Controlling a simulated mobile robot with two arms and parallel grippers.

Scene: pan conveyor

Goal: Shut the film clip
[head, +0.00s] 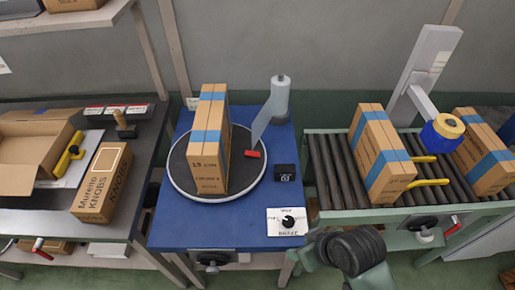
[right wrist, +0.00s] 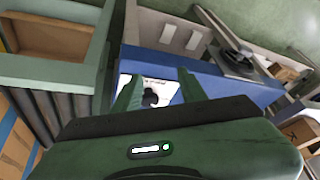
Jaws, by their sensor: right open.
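The film clip, a small red piece (head: 252,154), sits on the right part of the round turntable (head: 180,172). It is at the lower end of a grey film strip (head: 265,122) that runs from an upright roll (head: 280,92). I cannot tell whether the clip is open or shut. A taped carton (head: 209,150) stands on the turntable left of the clip. My right gripper (right wrist: 159,90) is open, with a black knob (right wrist: 150,99) showing between its fingers in the right wrist view; contact is unclear. My left gripper is out of view.
The knob sits on a white panel (head: 273,228) at the front right of the blue table (head: 180,235). A black block (head: 285,172) stands behind it. A roller conveyor (head: 330,180) with cartons is on the right. A dark workbench (head: 125,200) is on the left.

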